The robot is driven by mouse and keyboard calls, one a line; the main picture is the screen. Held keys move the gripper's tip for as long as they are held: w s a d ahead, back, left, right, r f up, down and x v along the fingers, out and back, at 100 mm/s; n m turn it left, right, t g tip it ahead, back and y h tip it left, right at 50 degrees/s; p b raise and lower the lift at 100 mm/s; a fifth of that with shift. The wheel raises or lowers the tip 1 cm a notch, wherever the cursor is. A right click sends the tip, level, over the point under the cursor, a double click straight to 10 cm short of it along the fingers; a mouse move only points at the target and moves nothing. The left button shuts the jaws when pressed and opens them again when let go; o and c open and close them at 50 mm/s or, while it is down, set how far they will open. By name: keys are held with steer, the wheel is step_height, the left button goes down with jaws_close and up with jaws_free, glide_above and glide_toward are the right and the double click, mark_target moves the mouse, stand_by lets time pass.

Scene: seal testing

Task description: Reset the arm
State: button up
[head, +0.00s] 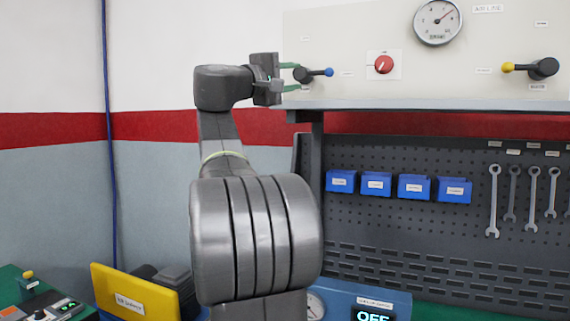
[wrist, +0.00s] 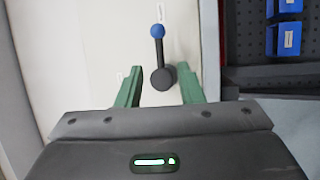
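My arm rises in the middle of the head view. My gripper (head: 288,77) is at the panel's left end, close to a black valve handle with a blue knob (head: 328,72). In the wrist view the green fingers of my gripper (wrist: 160,90) are apart, one on each side of the valve's round black hub (wrist: 162,78). Bare panel shows between each finger and the hub, so nothing is gripped. The handle's lever points away from my gripper, with its blue knob (wrist: 158,31) at the end.
The panel (head: 345,40) also holds a red knob (head: 383,64), a gauge (head: 437,21) and a yellow-tipped valve (head: 530,68). Below its ledge, blue bins (head: 414,187) and wrenches (head: 493,200) hang on a pegboard. A yellow box (head: 135,295) stands low at left.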

steer(key=p+x, duration=0.3)
steer(key=x, duration=0.9)
steer(key=shift+w+r+p, duration=0.15)
steer(key=shift+w+p, duration=0.05)
steer(key=shift+p, duration=0.2)
steer(key=shift+s+a, duration=0.1)
steer(key=shift+s+a+f+b, duration=0.25)
steer(key=shift+s+a+b, duration=0.1)
steer(key=shift+a+b, duration=0.05)
steer(key=b, duration=0.4)
glide_toward(320, 72)
steer(key=p+x, duration=0.5)
steer(key=x, duration=0.5)
steer(key=shift+w+d, duration=0.2)
steer(key=shift+w+d+n, duration=0.15)
steer(key=shift+n, duration=0.15)
steer(key=shift+r+n+t, duration=0.3)
steer(key=shift+n+t, duration=0.2)
steer(key=shift+n, duration=0.1)
